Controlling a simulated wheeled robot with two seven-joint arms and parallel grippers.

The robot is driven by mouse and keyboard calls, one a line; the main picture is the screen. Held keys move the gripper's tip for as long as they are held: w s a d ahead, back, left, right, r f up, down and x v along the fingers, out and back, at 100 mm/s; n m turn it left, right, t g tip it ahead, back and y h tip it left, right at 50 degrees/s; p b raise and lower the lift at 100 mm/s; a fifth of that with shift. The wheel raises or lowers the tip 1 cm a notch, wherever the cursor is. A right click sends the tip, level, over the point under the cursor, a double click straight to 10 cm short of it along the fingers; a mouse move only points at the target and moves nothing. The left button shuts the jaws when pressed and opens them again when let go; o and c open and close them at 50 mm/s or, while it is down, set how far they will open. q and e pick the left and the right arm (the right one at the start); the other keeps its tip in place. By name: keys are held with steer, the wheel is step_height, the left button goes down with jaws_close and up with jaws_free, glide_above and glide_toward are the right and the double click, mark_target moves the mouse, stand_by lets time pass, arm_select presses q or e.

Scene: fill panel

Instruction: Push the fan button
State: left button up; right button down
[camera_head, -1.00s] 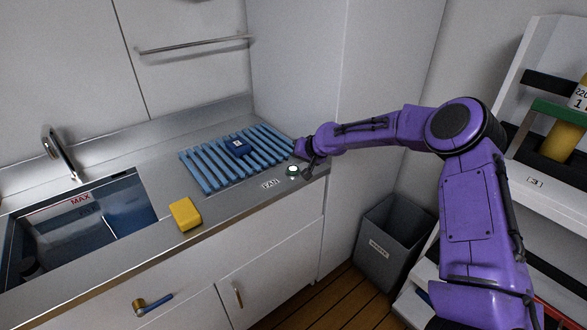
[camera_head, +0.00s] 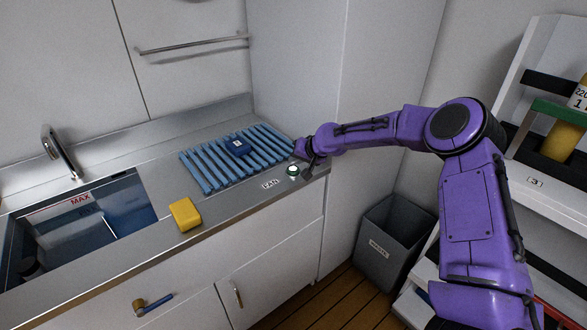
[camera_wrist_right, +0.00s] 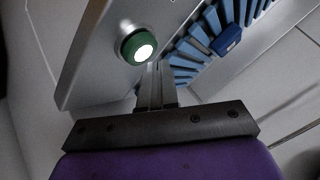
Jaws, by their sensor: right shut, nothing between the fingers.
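The fan button (camera_head: 292,170) is a small green-ringed button with a white top, on the steel counter beside the FAN label (camera_head: 270,183). In the right wrist view the button (camera_wrist_right: 138,46) appears just beyond my fingertips, slightly to the left. My right gripper (camera_head: 307,174) is shut and empty, close to the button's right side in the head view. In the wrist view its fingers (camera_wrist_right: 155,68) are together; I cannot tell whether they touch the button. My left gripper is not in view.
A blue slatted rack (camera_head: 205,176) with a dark blue block (camera_head: 237,148) lies behind the button. A yellow sponge (camera_head: 185,214) and a sink (camera_head: 130,200) are to the left. A grey bin (camera_head: 385,240) stands below at right, beside shelving (camera_head: 545,190).

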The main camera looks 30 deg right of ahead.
mark_target(296, 170)
steer(key=shift+f, duration=0.4)
steer(key=shift+f+b, duration=0.3)
steer(key=shift+f, duration=0.05)
stand_by(0.3)
steer(key=shift+r+p, duration=0.8)
steer(key=shift+r, duration=0.1)
step_height(296, 170, up, 6)
steer(key=p, duration=0.5)
